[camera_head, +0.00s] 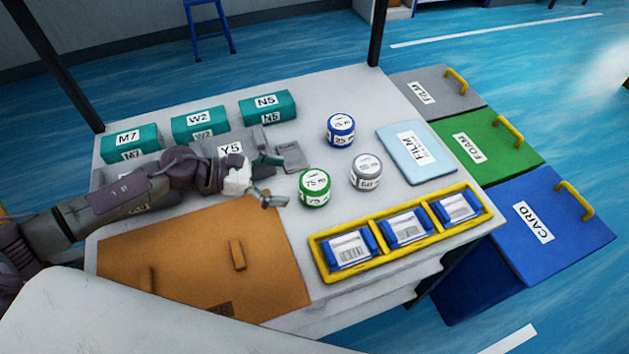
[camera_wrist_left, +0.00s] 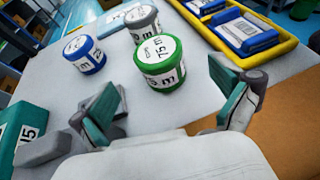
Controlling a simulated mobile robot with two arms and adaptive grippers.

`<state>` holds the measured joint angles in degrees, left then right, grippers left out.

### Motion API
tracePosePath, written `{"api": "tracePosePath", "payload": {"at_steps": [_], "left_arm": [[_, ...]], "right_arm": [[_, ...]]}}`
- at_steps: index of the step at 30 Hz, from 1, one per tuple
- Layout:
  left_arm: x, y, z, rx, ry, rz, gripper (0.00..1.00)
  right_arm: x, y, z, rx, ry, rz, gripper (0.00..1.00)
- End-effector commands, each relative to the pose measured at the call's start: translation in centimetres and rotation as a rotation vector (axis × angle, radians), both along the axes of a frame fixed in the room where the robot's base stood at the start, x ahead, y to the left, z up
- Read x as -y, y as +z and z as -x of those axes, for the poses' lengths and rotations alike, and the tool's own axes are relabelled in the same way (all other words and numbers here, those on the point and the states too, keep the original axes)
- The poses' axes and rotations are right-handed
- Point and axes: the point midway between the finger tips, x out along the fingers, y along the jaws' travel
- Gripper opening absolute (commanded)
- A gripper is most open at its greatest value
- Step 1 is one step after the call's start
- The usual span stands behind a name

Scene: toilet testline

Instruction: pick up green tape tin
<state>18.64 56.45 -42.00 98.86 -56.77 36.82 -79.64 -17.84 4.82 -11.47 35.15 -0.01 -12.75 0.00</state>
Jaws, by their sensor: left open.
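The green tape tin (camera_head: 314,188) stands upright on the white table, with a white label band and a white top marked 75 m. It also shows in the left wrist view (camera_wrist_left: 158,66), ahead of the fingers. My left gripper (camera_head: 272,180) is open and empty, just left of the green tin in the head view. In the left wrist view its two teal-tipped fingers (camera_wrist_left: 172,112) are spread apart, with the tin beyond them and not between them. No touch with the tin shows. My right gripper is not in view.
A blue tin (camera_head: 340,131) and a grey tin (camera_head: 366,172) stand close to the green one. A yellow tray (camera_head: 322,271) with blue packs lies at the front right. Teal boxes (camera_head: 201,124) line the back. An orange-brown board (camera_head: 195,268) lies front left.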

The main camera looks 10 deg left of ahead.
Motion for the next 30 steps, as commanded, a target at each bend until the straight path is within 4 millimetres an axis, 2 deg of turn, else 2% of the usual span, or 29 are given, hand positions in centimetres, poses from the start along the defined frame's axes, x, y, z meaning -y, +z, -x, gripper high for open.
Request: {"api": "tracePosePath", "payload": {"at_steps": [3,8,12,18,27,28,30], "left_arm": [[1.6,-0.4,-0.8,0.001,0.002,0.002,1.00],[2.4,-1.0,-1.1,0.000,0.001,0.000,1.00],[3.9,-1.2,-1.7,0.000,0.000,0.002,1.00],[6.3,-2.5,-2.7,0.000,0.000,0.001,1.00],[6.8,-3.0,-2.9,0.000,0.001,-0.001,1.00],[6.8,-3.0,-2.9,0.000,0.001,-0.001,0.98],[6.8,-3.0,-2.9,0.000,0.001,-0.001,0.87]], "right_arm": [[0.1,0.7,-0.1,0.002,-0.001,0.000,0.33],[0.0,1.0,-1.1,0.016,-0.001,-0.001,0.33],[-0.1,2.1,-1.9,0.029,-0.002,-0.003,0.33],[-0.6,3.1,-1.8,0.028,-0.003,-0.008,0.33],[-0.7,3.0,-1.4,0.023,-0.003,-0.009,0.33],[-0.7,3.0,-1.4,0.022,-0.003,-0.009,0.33],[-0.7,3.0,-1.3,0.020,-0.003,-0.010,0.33]]}}
